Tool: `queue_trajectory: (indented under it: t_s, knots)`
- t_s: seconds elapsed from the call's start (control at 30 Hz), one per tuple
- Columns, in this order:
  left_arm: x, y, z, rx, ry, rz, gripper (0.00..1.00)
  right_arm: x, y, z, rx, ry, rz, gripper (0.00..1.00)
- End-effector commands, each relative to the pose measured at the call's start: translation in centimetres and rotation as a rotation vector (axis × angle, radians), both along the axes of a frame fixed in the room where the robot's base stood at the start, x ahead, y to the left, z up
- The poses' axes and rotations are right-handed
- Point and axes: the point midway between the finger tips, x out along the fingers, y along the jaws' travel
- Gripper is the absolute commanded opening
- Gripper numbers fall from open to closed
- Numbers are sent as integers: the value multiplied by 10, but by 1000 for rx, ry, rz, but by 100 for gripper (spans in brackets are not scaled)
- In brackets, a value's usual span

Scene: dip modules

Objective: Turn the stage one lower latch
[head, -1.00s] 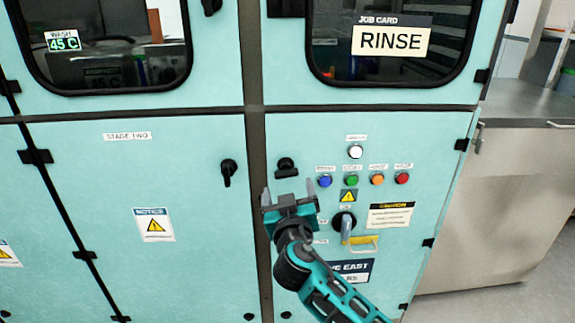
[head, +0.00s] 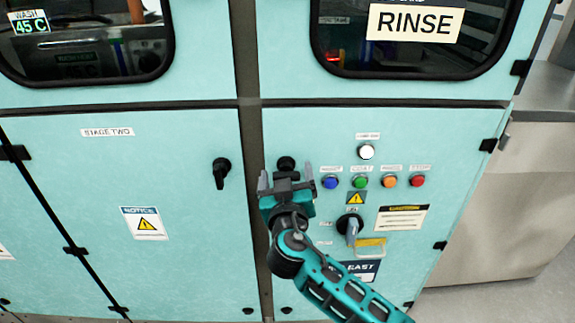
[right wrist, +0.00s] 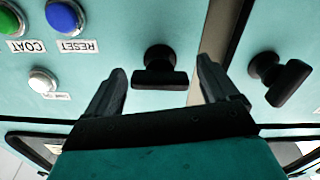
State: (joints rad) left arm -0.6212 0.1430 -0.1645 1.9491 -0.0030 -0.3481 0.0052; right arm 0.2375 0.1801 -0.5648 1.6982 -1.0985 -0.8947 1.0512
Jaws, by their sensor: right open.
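The black latch on the right lower door (head: 286,163) is just beyond my right gripper (head: 286,178), which partly covers it in the head view. I take it for the stage one lower latch, though no label for that door is readable. In the right wrist view, this latch (right wrist: 158,68) shows its bar crosswise, between and beyond the open fingers, with no visible contact. My right gripper (right wrist: 160,88) is open and empty. My left gripper is not in view.
A second black latch (head: 221,172) is on the STAGE TWO door to the left, its handle hanging down. Coloured buttons (head: 360,182), a white button (head: 366,152) and a rotary switch (head: 350,228) are to the right. A dark vertical post (head: 252,200) separates the doors.

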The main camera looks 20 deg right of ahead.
Motion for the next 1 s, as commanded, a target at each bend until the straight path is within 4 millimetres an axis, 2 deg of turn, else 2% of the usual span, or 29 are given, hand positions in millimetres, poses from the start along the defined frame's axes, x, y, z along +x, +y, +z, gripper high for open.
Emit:
queue_trajectory:
  t_s: [0.47, 1.0]
  knots:
    - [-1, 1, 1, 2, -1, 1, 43, -2, 2, 0, 0, 0, -1, 87]
    - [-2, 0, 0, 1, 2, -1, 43, -2, 2, 0, 1, 0, -1, 37]
